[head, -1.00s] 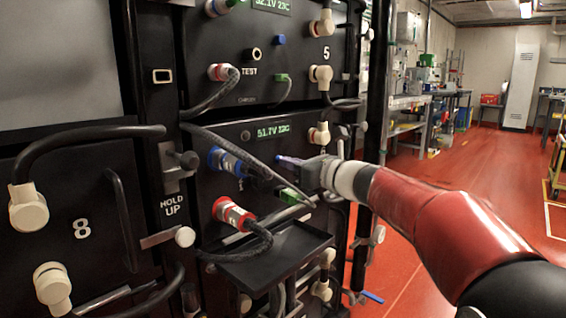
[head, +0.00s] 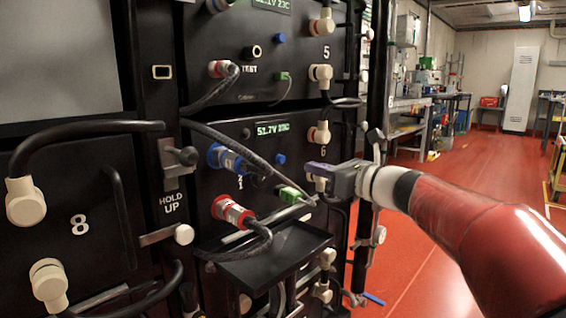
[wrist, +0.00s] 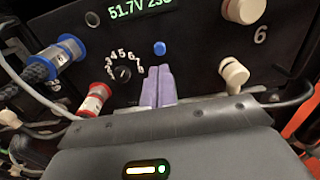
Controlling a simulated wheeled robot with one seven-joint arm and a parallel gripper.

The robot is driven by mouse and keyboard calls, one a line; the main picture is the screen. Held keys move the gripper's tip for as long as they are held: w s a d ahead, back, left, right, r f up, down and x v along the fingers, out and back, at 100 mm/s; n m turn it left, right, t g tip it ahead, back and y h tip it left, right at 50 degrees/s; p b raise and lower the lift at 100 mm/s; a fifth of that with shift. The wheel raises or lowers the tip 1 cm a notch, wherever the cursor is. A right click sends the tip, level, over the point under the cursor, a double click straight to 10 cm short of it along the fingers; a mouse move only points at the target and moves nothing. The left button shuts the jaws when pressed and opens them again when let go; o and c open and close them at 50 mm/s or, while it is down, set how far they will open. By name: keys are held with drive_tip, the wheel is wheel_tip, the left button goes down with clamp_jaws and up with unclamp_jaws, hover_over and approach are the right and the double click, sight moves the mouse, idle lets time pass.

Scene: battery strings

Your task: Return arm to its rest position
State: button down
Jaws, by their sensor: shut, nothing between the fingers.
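My gripper (head: 312,172) is at the end of my red arm, in front of the lower battery panel (head: 210,140) marked 6 in the head view. In the wrist view its two purple fingers (wrist: 158,86) are together with nothing between them. They point at the panel face, just below a blue button (wrist: 159,48) and beside a numbered dial (wrist: 122,73). I cannot tell the exact gap to the panel.
A blue connector (head: 226,158) and a red connector (head: 232,212) with black cables stick out of the panel. A black tray (head: 265,262) juts out below. A dark upright post (head: 375,80) stands at the rack's right edge. Open red floor (head: 430,220) lies to the right.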

drive_tip(key=shift+s, duration=0.1)
drive_tip(key=s+d+f+n+g+h+p, duration=0.1)
drive_tip(key=s+f+n+g+h+p, duration=0.15)
drive_tip(key=s+n, duration=0.45)
drive_tip(key=s+f+n+g+h+p, duration=0.25)
drive_tip(key=s+f+n, duration=0.2)
drive_tip(key=s, duration=0.45)
drive_tip(key=s+d+f+n+h+p, duration=0.2)
drive_tip(key=s+d+f+n+h, duration=0.2)
drive_tip(key=s+d+n, duration=0.2)
drive_tip(key=s+d+f+n+h+p, duration=0.2)
drive_tip(key=s+d+f+n+h, duration=0.2)
drive_tip(key=s+d+n, duration=0.3)
drive_tip(key=s+n+h, duration=0.1)
drive_tip(key=s, duration=0.2)
drive_tip(key=shift+f, duration=0.3)
drive_tip(key=shift+a, duration=0.1)
idle(1.1)
